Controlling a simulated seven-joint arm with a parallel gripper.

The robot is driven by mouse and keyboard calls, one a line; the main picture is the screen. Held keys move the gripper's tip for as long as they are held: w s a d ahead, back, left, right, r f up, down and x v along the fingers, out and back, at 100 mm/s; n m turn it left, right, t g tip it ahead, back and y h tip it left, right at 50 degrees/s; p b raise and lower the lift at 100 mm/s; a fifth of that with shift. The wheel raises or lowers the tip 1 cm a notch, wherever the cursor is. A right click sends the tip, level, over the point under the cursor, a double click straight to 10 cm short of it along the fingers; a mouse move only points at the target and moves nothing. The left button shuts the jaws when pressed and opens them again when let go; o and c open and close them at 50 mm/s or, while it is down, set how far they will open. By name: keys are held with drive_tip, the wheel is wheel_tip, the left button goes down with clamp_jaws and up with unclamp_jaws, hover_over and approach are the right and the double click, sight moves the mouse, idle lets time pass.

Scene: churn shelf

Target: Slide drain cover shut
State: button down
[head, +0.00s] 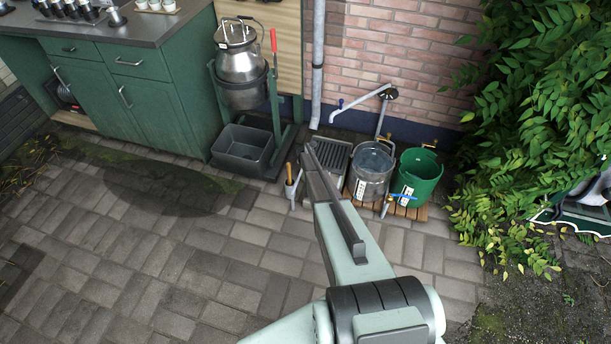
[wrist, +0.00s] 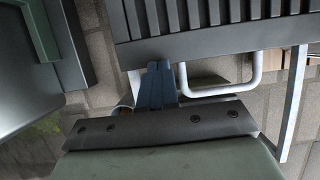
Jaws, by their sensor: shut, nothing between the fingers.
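The drain cover appears to be the dark ribbed grate (head: 334,156), which lies low by the wall, left of the metal bucket. In the wrist view the slatted grate (wrist: 225,22) fills the top right, with a pale bent-bar handle (wrist: 225,90) at its near edge. My gripper (wrist: 160,66) is shut and empty, its blue-grey fingertips close to that edge at the left end of the handle. I cannot tell whether they touch. In the head view my arm hides the fingertips and part of the grate. The drain opening is not visible.
A metal bucket (head: 370,172) and a green bucket (head: 417,177) stand on a wooden slat base right of the grate. A black tub (head: 243,150) sits left, below a steel churn (head: 240,62) on a green stand. Paving (head: 190,250) in front is clear.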

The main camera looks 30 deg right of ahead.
drive_tip(key=shift+w+d+f, duration=0.1)
drive_tip(key=shift+w+d, duration=0.55)
drive_tip(key=shift+s+a, duration=0.1)
drive_tip(key=shift+s, duration=0.05)
drive_tip(key=s+a+r, duration=0.5)
drive_tip(key=r, duration=0.4)
drive_tip(key=shift+a+r, duration=0.15)
drive_tip(key=shift+r, duration=0.1)
drive_tip(key=shift+s, duration=0.1)
